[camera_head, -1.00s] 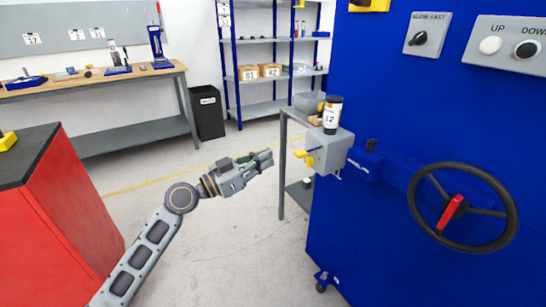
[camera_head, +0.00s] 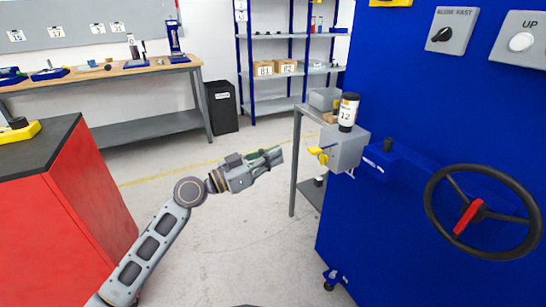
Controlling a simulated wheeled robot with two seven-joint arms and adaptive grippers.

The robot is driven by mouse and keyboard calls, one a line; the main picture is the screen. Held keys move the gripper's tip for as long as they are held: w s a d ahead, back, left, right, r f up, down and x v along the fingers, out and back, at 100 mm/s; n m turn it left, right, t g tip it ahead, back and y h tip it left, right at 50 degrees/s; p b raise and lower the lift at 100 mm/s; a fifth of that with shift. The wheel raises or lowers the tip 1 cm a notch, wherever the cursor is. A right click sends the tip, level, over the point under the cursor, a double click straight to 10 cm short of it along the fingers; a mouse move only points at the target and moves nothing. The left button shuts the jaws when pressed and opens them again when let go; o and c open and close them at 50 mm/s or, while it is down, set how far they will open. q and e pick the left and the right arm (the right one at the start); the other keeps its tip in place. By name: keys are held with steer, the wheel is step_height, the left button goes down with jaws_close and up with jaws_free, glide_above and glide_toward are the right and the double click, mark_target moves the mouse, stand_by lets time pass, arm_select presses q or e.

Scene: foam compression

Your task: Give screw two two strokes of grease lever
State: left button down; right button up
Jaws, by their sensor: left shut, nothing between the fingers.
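A grey box-shaped grease unit (camera_head: 345,150) is fixed to the left side of the blue machine (camera_head: 400,230). A black-capped canister labelled 12 (camera_head: 348,112) stands upright on it. A yellow lever (camera_head: 318,153) sticks out from its left side. My left gripper (camera_head: 278,156) is shut and empty, to the left of the yellow lever and apart from it, with floor behind it. I cannot make out which part is screw two. My right gripper is not in view.
A grey side table (camera_head: 297,160) stands behind the grease unit. A black handwheel with a red handle (camera_head: 470,215) is on the machine. A red cabinet (camera_head: 65,200) is at the left, with a workbench (camera_head: 130,72) behind. The floor between is clear.

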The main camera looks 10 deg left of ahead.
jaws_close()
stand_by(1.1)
